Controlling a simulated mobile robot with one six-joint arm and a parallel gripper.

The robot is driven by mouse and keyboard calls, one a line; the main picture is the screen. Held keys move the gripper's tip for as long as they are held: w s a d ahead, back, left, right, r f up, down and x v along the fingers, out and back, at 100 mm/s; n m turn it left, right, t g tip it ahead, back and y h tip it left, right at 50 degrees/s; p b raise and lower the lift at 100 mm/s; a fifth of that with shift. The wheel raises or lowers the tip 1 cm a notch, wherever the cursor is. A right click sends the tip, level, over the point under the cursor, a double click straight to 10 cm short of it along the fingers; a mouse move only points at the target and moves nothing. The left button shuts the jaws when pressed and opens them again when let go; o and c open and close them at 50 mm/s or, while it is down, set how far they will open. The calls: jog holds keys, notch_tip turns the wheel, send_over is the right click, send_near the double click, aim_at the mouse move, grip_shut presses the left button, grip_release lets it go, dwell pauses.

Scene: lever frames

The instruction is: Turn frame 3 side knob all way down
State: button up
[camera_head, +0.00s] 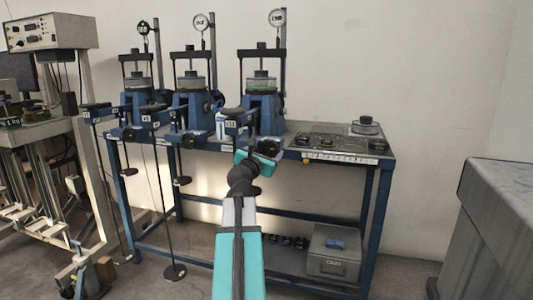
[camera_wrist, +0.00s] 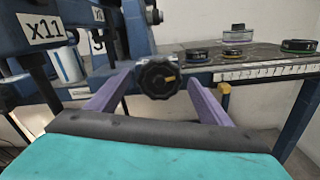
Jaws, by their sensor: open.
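Three blue lever frames stand in a row on the bench; the rightmost (camera_head: 262,104), nearest my arm, appears to be frame 3. My gripper (camera_wrist: 160,84) is open, with one purple finger on the left and one on the right of the knob. I cannot tell whether either finger touches it.
A lever end labelled x11 (camera_wrist: 41,33) hangs at the upper left of the wrist view. Round dishes (camera_wrist: 232,50) sit on the bench top to the right. A grey box (camera_head: 333,255) is on the lower shelf. A grey cabinet (camera_head: 495,215) stands at the far right.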

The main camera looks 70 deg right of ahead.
jog(key=shift+d, duration=0.25)
jog(key=c, duration=1)
jog(key=shift+c, duration=0.2)
